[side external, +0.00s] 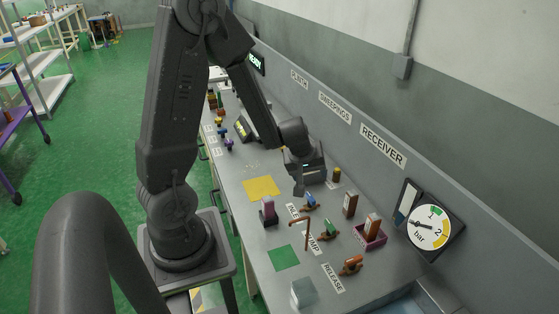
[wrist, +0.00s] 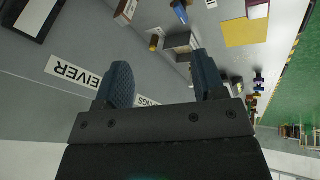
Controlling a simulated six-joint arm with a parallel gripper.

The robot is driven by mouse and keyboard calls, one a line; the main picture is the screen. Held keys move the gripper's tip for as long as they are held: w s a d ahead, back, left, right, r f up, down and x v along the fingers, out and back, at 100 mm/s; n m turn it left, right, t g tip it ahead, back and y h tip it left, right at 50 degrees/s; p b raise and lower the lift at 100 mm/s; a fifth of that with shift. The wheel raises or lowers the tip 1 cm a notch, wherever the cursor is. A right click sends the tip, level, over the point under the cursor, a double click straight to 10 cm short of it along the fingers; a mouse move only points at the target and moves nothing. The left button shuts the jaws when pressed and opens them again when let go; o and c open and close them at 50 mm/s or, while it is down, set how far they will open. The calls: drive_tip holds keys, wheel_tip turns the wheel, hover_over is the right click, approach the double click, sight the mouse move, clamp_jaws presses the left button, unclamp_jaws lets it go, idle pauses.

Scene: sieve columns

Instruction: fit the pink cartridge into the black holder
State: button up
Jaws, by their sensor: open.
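The pink cartridge (side external: 268,205) stands upright at the black holder (side external: 268,220), near the bench's front edge beside the yellow square. Its lower part is hidden by the holder, and I cannot tell how deep it sits. In the wrist view, the pink cartridge (wrist: 257,9) is cut by the top edge. My gripper (side external: 305,183) is above the bench toward the back wall, behind and right of the cartridge and apart from it. In the wrist view, my gripper (wrist: 163,80) has its two fingers wide apart with nothing between them.
A yellow square (side external: 260,188) and a green square (side external: 283,258) lie on the bench. Blue, green and orange valves (side external: 351,266), a copper pipe (side external: 306,232) and a brown block (side external: 350,204) stand to the right. A gauge (side external: 430,228) stands at the back right.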

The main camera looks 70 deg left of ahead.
drive_tip(key=d+r+m+t+h, duration=0.2)
drive_tip(key=d+r+m, duration=0.3)
drive_tip(key=d+r, duration=0.35)
drive_tip(key=s+d+r+m, duration=0.3)
drive_tip(key=s+r+m, duration=0.1)
drive_tip(key=s, duration=0.3)
drive_tip(key=s+d+r+m, duration=0.4)
drive_tip(key=s+r, duration=0.3)
drive_tip(key=shift+s+m+g, duration=0.25)
drive_tip(key=shift+m+g, duration=0.05)
drive_tip(key=shift+g, duration=0.1)
